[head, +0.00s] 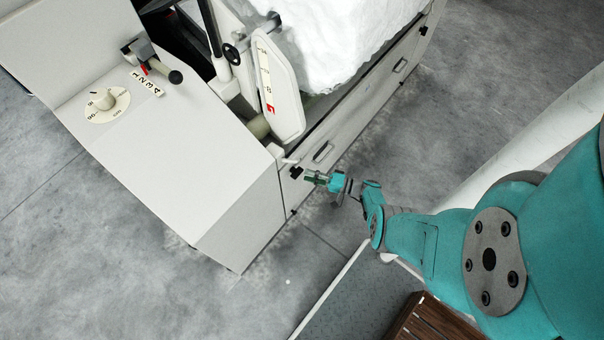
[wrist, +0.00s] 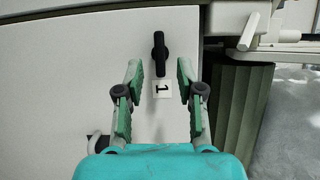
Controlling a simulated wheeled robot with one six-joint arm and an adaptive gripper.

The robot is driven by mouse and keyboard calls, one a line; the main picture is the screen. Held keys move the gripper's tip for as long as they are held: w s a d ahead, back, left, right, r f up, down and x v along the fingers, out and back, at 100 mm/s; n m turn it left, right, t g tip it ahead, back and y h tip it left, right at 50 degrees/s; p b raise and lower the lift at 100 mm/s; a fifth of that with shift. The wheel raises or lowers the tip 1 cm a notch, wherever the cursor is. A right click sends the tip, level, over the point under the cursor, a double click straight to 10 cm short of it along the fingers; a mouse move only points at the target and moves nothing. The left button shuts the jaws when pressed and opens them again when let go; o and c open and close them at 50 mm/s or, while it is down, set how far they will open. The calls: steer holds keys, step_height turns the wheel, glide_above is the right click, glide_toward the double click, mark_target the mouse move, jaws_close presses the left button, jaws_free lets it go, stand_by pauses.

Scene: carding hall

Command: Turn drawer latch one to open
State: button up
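Drawer latch one is a black handle (wrist: 159,54) on a pale panel, above a small white label with a "1" (wrist: 162,90). In the wrist view it stands upright, its long side running up and down. In the head view the dark latch (head: 296,172) is at the machine's corner, just beyond my gripper (head: 316,178). In the wrist view my gripper (wrist: 158,80) is open, its two green-padded fingers apart on either side of the label. The latch lies ahead between the fingertip lines, and I see no contact. The gap in depth is hard to judge.
A pale bar (wrist: 249,30) sticks out right of the latch, near a grey-green ribbed part (wrist: 229,110). The machine's side has a recessed pull (head: 323,152). A white pipe (head: 520,135) runs behind my arm. Grey floor (head: 130,260) is clear at left.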

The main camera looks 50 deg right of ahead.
steer(key=shift+v, duration=1.3)
